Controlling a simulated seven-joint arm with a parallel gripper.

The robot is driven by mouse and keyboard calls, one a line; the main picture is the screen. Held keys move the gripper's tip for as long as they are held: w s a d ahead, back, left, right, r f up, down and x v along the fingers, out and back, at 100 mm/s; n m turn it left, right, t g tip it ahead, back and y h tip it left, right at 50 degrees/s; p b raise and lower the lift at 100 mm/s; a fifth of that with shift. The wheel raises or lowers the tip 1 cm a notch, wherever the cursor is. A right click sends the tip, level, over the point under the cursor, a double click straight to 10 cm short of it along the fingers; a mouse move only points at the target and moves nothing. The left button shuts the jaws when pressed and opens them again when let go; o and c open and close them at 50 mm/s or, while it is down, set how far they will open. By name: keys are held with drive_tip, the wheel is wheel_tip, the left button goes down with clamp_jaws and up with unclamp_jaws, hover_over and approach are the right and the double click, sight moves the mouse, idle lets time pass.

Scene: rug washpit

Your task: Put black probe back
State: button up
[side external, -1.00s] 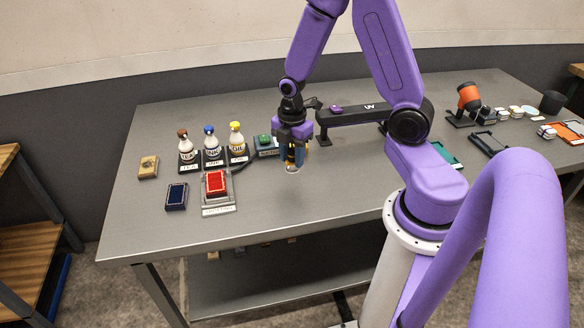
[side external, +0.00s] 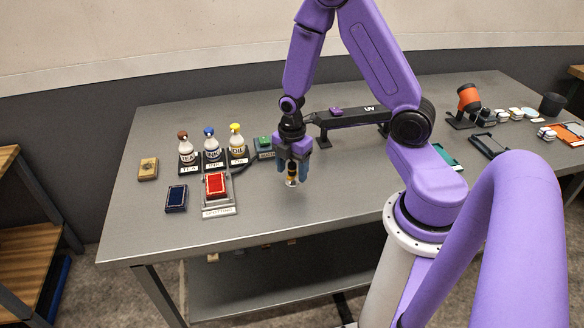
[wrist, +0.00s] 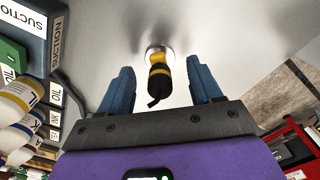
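The black probe (wrist: 159,78), with yellow bands and a pale round tip, shows in the wrist view between my gripper's (wrist: 160,88) two blue fingers. Visible gaps lie on both sides of it. In the side view the probe (side external: 291,173) is roughly upright below my gripper (side external: 292,171), its pale tip at or very near the grey tabletop; contact is hard to judge. The fingers stand apart around it. A red block in a labelled holder (side external: 219,209) stands to the left.
Tea, ink and oil bottles (side external: 212,146) stand in labelled black holders at left. The suction station (side external: 265,154) with a green block is just behind-left of my gripper. A dark blue pad (side external: 177,198) lies farther left. Bare grey table (side external: 330,205) lies in front and right.

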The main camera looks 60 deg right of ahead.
sight(292, 164)
wheel_tip(292, 164, up, 11)
drive_tip(key=shift+r, duration=0.2)
drive_tip(key=s+a+r+m, duration=0.2)
drive_tip(key=s+a, duration=0.4)
drive_tip(key=s, duration=0.3)
drive_tip(key=s+a+r+m, duration=0.2)
drive_tip(key=s+a+r, duration=0.2)
drive_tip(key=s+a, duration=0.3)
drive_tip(key=s, duration=0.3)
drive_tip(key=shift+a+m, duration=0.25)
drive_tip(key=shift+m, duration=0.15)
drive_tip(key=shift+r, duration=0.1)
idle(0.6)
